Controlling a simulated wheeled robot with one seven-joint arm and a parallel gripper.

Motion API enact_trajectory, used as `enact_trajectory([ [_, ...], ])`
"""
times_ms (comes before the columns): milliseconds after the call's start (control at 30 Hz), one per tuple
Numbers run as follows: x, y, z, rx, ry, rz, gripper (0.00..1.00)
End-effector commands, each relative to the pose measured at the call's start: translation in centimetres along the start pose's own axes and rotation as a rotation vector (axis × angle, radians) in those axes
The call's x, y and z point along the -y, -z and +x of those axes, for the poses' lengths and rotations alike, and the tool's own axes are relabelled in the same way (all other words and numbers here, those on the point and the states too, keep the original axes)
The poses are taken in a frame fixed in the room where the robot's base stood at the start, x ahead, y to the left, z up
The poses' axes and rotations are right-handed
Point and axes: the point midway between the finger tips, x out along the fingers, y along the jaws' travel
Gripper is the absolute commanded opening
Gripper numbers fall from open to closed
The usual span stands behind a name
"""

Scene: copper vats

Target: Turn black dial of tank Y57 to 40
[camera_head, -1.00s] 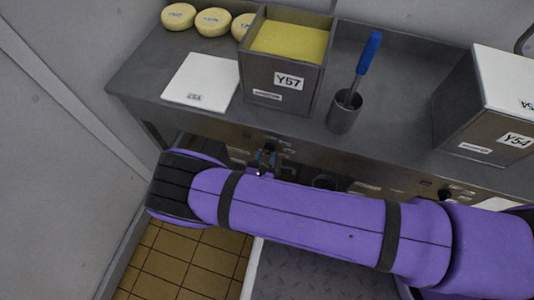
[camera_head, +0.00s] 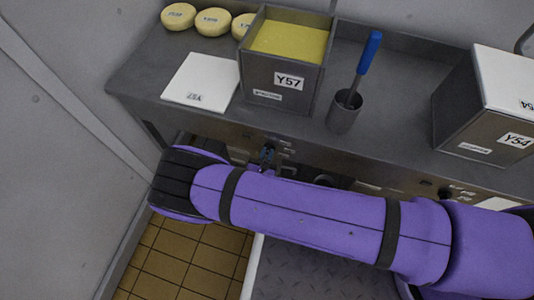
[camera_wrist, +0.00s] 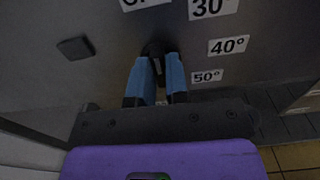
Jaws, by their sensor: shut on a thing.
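Tank Y57 (camera_head: 283,78) is a square grey metal vat with yellow contents, standing on the counter. In the wrist view its black dial (camera_wrist: 157,47) is on the grey panel, with labels for 30° (camera_wrist: 213,7), 40° (camera_wrist: 229,46) and 50° (camera_wrist: 207,76) around it to the right. My gripper (camera_wrist: 158,58) has blue fingers shut on the dial from both sides. The fingers hide much of the dial, and I cannot tell which mark it points to. In the head view my gripper (camera_head: 267,156) is at the counter's front panel, partly behind my purple arm.
A metal cup with a blue-handled tool (camera_head: 344,112) stands right of the tank. A white board (camera_head: 200,82) and yellow cheese rounds (camera_head: 213,21) are to the left. Tank Y54 (camera_head: 486,120) is at the right. A small dark square block (camera_wrist: 76,47) sticks out left of the dial.

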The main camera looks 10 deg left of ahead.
Motion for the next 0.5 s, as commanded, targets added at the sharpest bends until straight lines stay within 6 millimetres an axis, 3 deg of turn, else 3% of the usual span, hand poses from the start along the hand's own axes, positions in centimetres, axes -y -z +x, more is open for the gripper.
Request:
enact_trajectory([
  [500, 0.16, 0.01, -0.01, 0.001, -0.001, 0.366, 0.00],
])
